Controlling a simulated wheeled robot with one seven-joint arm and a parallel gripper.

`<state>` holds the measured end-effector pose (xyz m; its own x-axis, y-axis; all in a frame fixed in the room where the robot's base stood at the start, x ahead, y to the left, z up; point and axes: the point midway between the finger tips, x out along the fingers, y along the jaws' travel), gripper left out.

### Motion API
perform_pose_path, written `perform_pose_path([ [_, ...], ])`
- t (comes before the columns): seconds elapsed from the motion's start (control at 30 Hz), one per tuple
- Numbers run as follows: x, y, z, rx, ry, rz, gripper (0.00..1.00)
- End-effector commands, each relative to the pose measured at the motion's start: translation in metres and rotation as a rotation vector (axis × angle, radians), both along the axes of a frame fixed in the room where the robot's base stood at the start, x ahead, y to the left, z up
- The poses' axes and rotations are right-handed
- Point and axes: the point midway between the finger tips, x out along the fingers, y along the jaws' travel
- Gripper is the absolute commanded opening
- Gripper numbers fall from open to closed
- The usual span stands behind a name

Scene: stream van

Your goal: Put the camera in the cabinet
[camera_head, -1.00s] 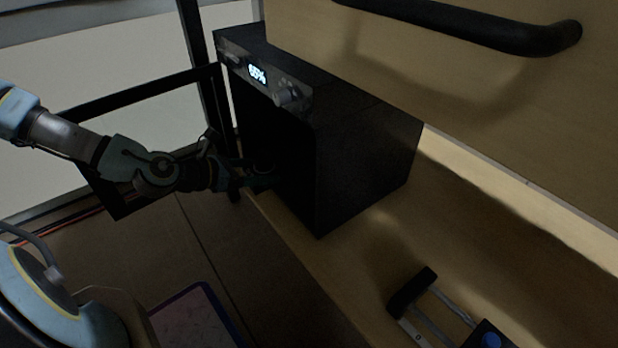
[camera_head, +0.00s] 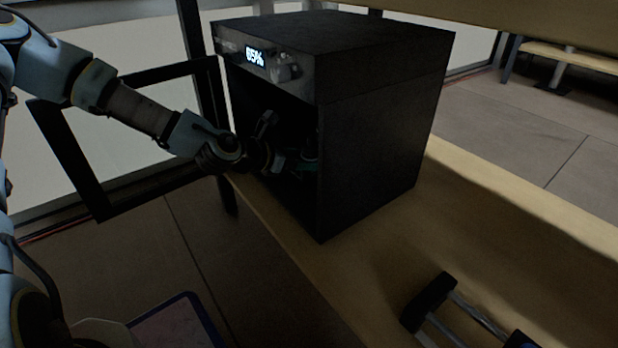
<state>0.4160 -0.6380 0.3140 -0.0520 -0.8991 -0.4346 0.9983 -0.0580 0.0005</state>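The cabinet (camera_head: 378,150) is a black box on a wooden bench, its front open and a lit display (camera_head: 254,57) reading about 65% at the top. Its dark-framed glass door (camera_head: 75,165) stands swung open to the left. My arm comes from the left, and my gripper (camera_head: 300,163) is inside the dark cabinet opening. Its fingers are too dark and partly hidden to tell whether they are open or shut. I cannot make out the camera clearly; any thing at the fingers is lost in the shadow.
The wooden bench (camera_head: 480,225) has bare room right of the cabinet. A tool with a black handle and metal rods (camera_head: 455,310) lies at the front right. The cabinet's side walls and door bound my arm. A flat pinkish panel with a dark rim (camera_head: 172,328) shows at the bottom.

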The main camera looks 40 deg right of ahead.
Motion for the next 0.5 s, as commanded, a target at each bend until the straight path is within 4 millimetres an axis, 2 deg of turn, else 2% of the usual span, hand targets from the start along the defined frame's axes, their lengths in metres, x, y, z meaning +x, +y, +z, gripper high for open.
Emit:
perform_pose_path([
  [0.23, 0.000, 0.000, -0.036, -0.001, -0.002, -0.001, 0.00],
  [0.5, 0.000, -0.004, -0.038, -0.001, -0.001, 0.000, 0.00],
])
